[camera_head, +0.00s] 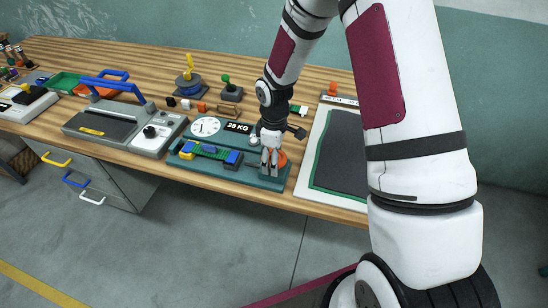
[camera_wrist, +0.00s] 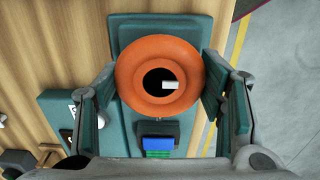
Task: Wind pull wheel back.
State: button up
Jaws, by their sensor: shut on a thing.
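The pull wheel is an orange round wheel (camera_wrist: 187,54) with a dark hollow centre and a small white piece inside, in the middle of the wrist view. In the head view the wheel (camera_head: 282,158) shows partly behind my gripper (camera_head: 270,160), at the right end of a teal tester base (camera_head: 232,175). My gripper (camera_wrist: 160,90) has one finger on each side of the wheel, closed against its rim. A blue and green block on a dark carriage (camera_wrist: 158,142) sits just below the wheel in the wrist view.
A dial gauge (camera_head: 206,127) and a "25 KG" display (camera_head: 238,127) stand behind the base. A grey machine with a blue handle (camera_head: 120,125) is at left. A dark mat on a white board (camera_head: 342,150) lies at right. The table's front edge is close.

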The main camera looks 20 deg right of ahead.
jog(key=o, duration=1.2)
jog(key=shift+c, duration=0.2)
jog(key=shift+r, duration=0.1)
notch_tip(320, 180, up, 12)
